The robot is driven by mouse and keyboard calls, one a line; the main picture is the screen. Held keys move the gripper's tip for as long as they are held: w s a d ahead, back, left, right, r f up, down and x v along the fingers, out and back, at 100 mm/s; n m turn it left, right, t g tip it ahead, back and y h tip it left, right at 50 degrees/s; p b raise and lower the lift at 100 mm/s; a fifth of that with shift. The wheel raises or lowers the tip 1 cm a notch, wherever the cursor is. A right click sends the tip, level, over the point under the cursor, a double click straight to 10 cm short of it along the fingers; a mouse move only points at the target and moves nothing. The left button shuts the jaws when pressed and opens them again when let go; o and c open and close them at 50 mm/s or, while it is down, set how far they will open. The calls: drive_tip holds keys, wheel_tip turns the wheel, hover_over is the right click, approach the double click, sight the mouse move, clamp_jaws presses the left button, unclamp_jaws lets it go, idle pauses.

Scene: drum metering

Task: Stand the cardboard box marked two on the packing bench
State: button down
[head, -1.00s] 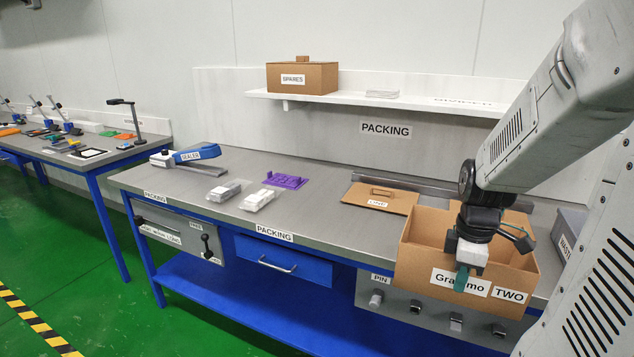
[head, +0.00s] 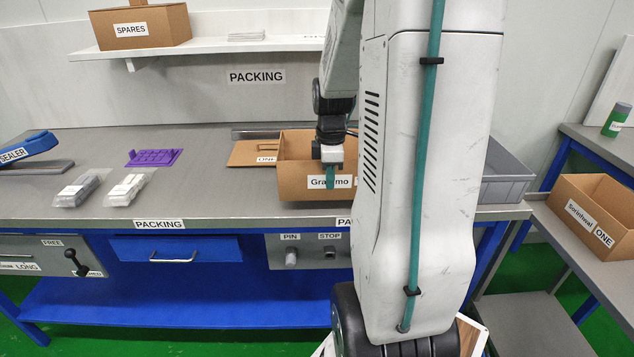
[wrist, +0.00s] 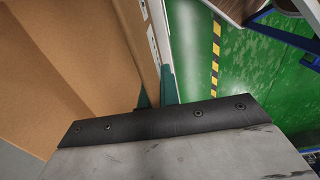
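The open cardboard box marked two (head: 300,184) is upright at the right part of the packing bench (head: 215,190), its base at the bench top near the front edge. I cannot tell whether it bears fully on the top. Its name label shows; my arm hides its right part and the TWO label. My gripper (head: 331,178) points down at the front wall. In the wrist view my gripper's teal fingers (wrist: 156,90) lie on either side of the box wall (wrist: 128,35), closed on it. The box looks empty where I can see inside.
A flat cardboard lid (head: 252,152) lies left of the box. A grey bin (head: 505,178) stands to the right. Bagged parts (head: 127,189) and a purple tray (head: 154,157) lie left. Another box, marked ONE (head: 590,215), stands on a side surface at right.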

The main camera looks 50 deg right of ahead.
drive_tip(key=shift+w+d+f, duration=0.1)
drive_tip(key=shift+w+d, duration=0.25)
drive_tip(key=shift+w, duration=0.15)
drive_tip(key=shift+f, duration=1.7)
drive_tip(key=c, duration=1.6)
unclamp_jaws()
drive_tip(key=shift+f, duration=0.15)
drive_tip(key=shift+c, duration=0.2)
